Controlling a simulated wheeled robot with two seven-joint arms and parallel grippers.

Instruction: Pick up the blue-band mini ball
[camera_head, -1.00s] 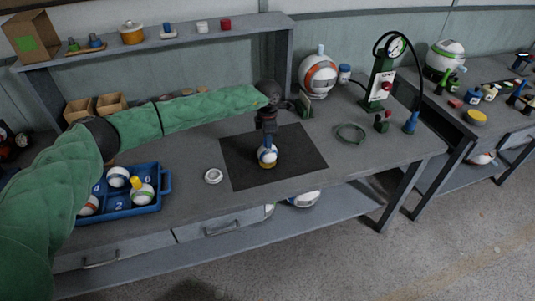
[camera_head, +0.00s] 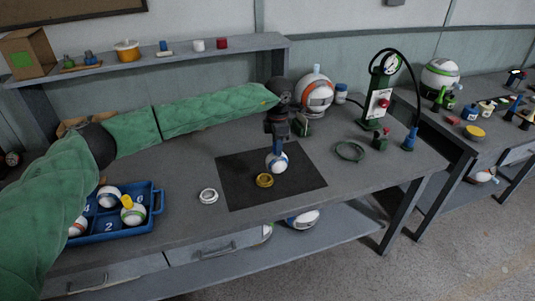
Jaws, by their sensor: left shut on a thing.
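The blue-band mini ball (camera_head: 277,163) is white with a blue band and hangs below my left gripper (camera_head: 277,148), above the black mat (camera_head: 235,188). My left gripper is shut on the ball from above. A yellow ring (camera_head: 264,180) lies on the mat just below and left of the ball, apart from it. My right gripper is not in view.
A blue tray (camera_head: 157,200) with several mini balls stands at the left. A white ring (camera_head: 208,196) lies left of the mat. A green pump with a gauge (camera_head: 380,95), a green coil (camera_head: 350,151) and a large orange-band ball (camera_head: 315,92) stand right and behind.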

